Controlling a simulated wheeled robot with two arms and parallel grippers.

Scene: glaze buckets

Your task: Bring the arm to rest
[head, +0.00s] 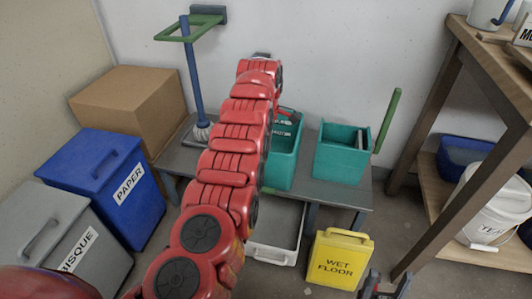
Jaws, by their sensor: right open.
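My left arm (232,140), red and jointed, stretches from the lower left up over the low grey bench. Its far end is in front of the pale wall. Only a small grey bit of my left gripper (261,55) shows past the last red link, and its fingers are hidden. My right gripper (388,279) is at the bottom edge, right of the yellow wet floor sign (341,262). Its two dark fingers are apart, with nothing seen between them.
Two teal buckets (283,165) (341,160) stand on the bench (304,190); my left arm partly covers one. A grey tray (278,254) lies below. Blue paper (104,185) and grey bisque bins (75,240) and a cardboard box (127,98) are left. A wooden shelf (454,75) is right.

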